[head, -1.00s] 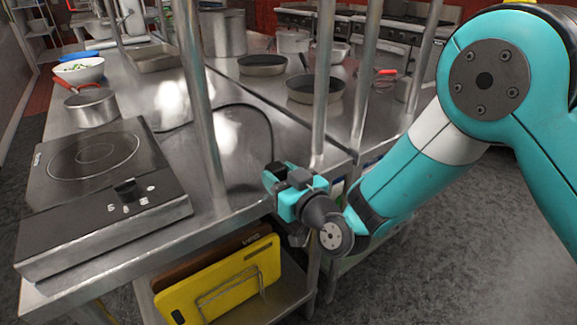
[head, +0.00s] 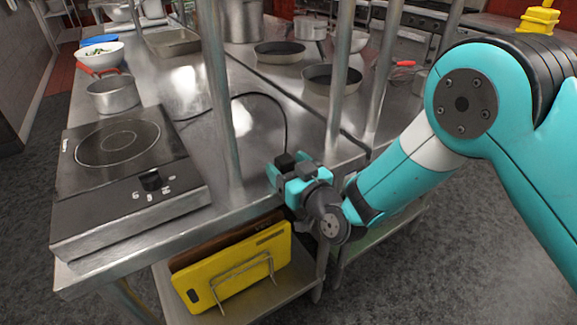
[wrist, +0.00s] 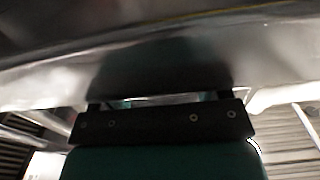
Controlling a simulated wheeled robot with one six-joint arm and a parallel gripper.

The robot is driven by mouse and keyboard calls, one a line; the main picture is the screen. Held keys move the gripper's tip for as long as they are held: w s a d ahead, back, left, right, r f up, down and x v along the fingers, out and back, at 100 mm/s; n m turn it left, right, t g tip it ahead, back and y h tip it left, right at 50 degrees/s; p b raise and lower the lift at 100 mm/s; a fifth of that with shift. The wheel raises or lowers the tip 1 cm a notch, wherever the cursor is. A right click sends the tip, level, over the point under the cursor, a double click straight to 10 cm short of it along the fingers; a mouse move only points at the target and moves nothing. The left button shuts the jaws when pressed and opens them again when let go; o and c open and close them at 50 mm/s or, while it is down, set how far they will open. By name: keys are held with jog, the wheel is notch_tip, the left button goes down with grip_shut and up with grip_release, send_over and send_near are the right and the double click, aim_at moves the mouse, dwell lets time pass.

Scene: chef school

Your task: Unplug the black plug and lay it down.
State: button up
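A black cable (head: 262,95) curves over the steel worktop from behind the induction hob (head: 130,165) and runs down to my gripper (head: 294,165). My gripper is low over the worktop's right edge, near the front post. A small black block (head: 284,160) shows at its tip where the cable ends; I cannot tell whether it is the plug or part of a finger. The socket is not visible. In the wrist view a dark bar with bolts (wrist: 158,122) crosses the front of my gripper, with a dark blurred patch beyond it. The fingers' gap is not clear.
Metal posts (head: 219,100) (head: 342,85) rise close around my gripper. A saucepan (head: 114,93), a white bowl (head: 100,53) and pans (head: 331,80) stand farther back. A yellow cutting board (head: 235,268) stands in a rack on the shelf below. Bare worktop lies inside the cable's loop.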

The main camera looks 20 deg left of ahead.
jog(key=shift+s+d+f+b, duration=0.2)
jog(key=shift+s+d+b, duration=0.05)
jog(key=shift+b, duration=0.35)
jog(key=s+d+f+m+g+h+b, duration=0.15)
jog(key=s+d+g+h+b, duration=0.4)
jog(key=s+d+b, duration=0.6)
jog(key=s+d+f+m+g+h+b, duration=0.15)
jog(key=s+d+g+h+b, duration=0.4)
jog(key=s+d, duration=0.95)
jog(key=w+d+r+p, duration=0.1)
jog(key=r+p, duration=0.9)
jog(key=w+d+r+y+p, duration=0.1)
jog(key=d+r+p, duration=0.1)
jog(key=r+p, duration=0.8)
jog(key=shift+w+d+r+g+p, duration=0.15)
jog(key=shift+r+g+p, duration=0.15)
jog(key=shift+r, duration=0.25)
